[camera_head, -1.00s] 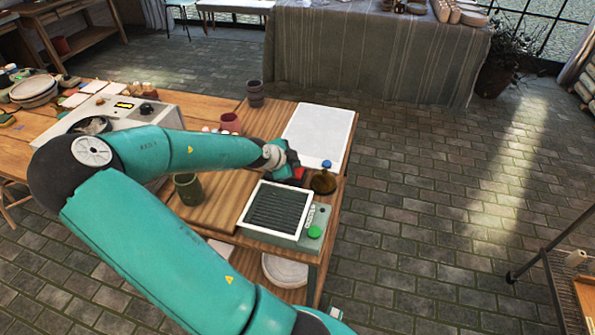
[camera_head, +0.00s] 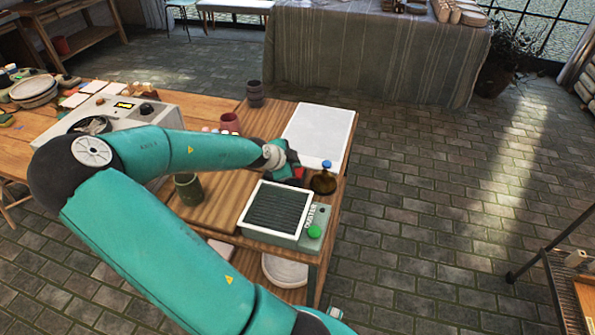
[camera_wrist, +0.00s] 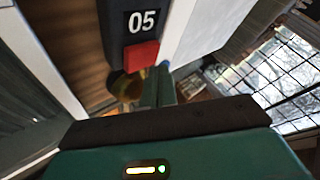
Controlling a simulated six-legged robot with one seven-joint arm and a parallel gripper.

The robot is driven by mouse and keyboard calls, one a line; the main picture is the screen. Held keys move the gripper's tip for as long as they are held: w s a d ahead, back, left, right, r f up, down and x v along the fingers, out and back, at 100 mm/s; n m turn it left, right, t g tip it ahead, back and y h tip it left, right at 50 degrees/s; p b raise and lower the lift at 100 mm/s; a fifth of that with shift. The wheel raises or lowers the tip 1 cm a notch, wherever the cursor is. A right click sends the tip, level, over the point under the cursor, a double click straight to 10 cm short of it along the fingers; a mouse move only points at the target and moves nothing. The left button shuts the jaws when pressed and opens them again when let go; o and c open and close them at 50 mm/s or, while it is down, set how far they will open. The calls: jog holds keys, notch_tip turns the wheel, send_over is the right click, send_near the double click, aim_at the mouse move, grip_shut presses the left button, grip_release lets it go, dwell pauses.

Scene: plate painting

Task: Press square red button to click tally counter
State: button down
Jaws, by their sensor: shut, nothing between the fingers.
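The tally counter is a dark block whose display reads 05 in the wrist view (camera_wrist: 118,22). Its square red button (camera_wrist: 141,56) sits just below the display in that view. In the head view a bit of the red button (camera_head: 299,172) shows beside my gripper (camera_head: 288,168), and the counter is mostly hidden by it. In the wrist view my gripper's green fingers (camera_wrist: 158,92) are together, empty, with their tips close to the button. I cannot tell whether they touch it.
A brown bottle with a blue top (camera_head: 323,182) stands right beside the counter. A device with a dark grille and green button (camera_head: 314,231) sits in front. A white panel (camera_head: 318,128) lies behind.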

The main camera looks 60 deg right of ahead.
jog(key=shift+f, duration=0.4)
jog(key=shift+f, duration=0.45)
dwell(0.6)
jog(key=shift+r, duration=0.9)
jog(key=shift+r, duration=2.5)
